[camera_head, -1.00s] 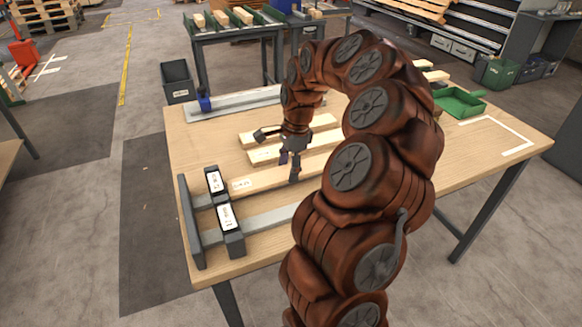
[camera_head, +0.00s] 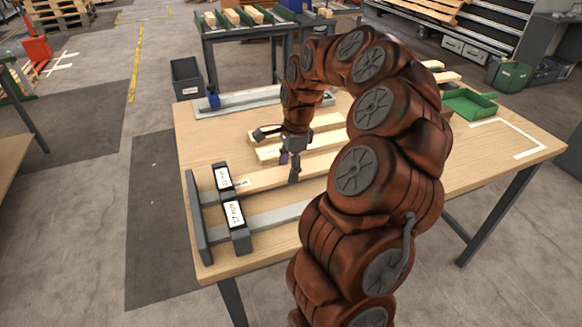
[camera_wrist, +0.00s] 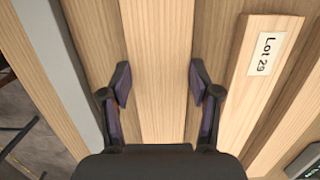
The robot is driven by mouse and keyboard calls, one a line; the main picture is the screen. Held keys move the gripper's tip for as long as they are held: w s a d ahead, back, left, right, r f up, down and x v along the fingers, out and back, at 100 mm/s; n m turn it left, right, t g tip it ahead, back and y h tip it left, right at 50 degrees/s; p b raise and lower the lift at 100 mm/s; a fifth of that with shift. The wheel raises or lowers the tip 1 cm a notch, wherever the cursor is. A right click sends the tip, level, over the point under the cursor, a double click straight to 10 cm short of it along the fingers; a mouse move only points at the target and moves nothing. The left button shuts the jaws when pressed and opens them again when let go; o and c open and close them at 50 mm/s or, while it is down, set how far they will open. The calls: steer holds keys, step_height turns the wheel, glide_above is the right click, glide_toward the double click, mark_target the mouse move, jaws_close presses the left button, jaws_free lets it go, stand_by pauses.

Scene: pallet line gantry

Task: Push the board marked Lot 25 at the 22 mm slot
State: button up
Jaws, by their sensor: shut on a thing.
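My gripper (camera_wrist: 160,88) is shut on the long pale board (camera_wrist: 157,40), with one finger along each long edge. In the head view the board (camera_head: 262,179) lies along the table, with a small white label near its left end, too small to read surely. That left end is at the upper dark slot block (camera_head: 223,178); I cannot tell whether it is inside the slot. A second dark slot block (camera_head: 236,226) stands nearer the front. Both blocks carry white labels whose figures I cannot read surely. My arm hides the board's right part.
A board labelled Lot 29 (camera_wrist: 263,70) lies beside the held board. A grey metal bar (camera_head: 275,217) runs along the front side, and a dark upright plate (camera_head: 198,222) stands left of the blocks. A green tray (camera_head: 468,103) sits at the back right.

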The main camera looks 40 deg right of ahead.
mark_target(306, 167)
steer(key=shift+w+a+f+b, duration=0.15)
steer(key=shift+w+a, duration=0.1)
steer(key=shift+a, duration=0.55)
steer(key=shift+w+a+r+b, duration=0.15)
steer(key=shift+w+a, duration=0.1)
steer(key=shift+a, duration=0.55)
steer(key=shift+d+f, duration=0.1)
stand_by(0.4)
steer(key=shift+s+d+b, duration=0.4)
steer(key=shift+s+d, duration=0.1)
steer(key=shift+d, duration=0.85)
steer(key=shift+s+d+b, duration=0.35)
steer(key=shift+s+d, duration=0.1)
steer(key=shift+d, duration=0.9)
steer(key=shift+s+d+b, duration=0.4)
steer(key=shift+s+d, duration=0.1)
steer(key=shift+d, duration=0.85)
steer(key=o, duration=1.3)
steer(key=shift+s+d+r, duration=0.1)
steer(key=shift+d+r, duration=0.2)
steer(key=shift+r, duration=1.7)
steer(key=shift+s+d+r, duration=0.1)
steer(key=shift+d+r, duration=0.15)
steer(key=shift+r, duration=1.75)
steer(key=shift+s+d+r, duration=0.1)
steer(key=shift+d+r, duration=0.2)
steer(key=shift+r, duration=1.7)
